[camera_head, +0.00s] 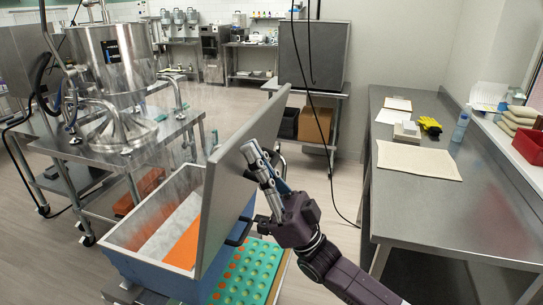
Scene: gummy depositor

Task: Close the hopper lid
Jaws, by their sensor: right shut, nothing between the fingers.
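The hopper is a blue box (150,274) with a pale rim, low at centre left. Its top is open, showing white walls and orange contents (184,246). The grey hopper lid (222,200) stands steeply raised along the hopper's right side, with a dark handle (239,232) on its right face. My right gripper (253,153) is shut and empty, just to the right of the lid, with its fingers pointing up and left. The fingers overlap the lid in the picture; I cannot tell whether they touch it. My left gripper is not in view.
A green mould tray (262,262) lies below my right gripper. A steel table (428,205) with papers and a yellow glove stands on the right. A steel kettle (110,58) on a wheeled stand is at left. Dark cables hang near the centre. Open floor lies behind the hopper.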

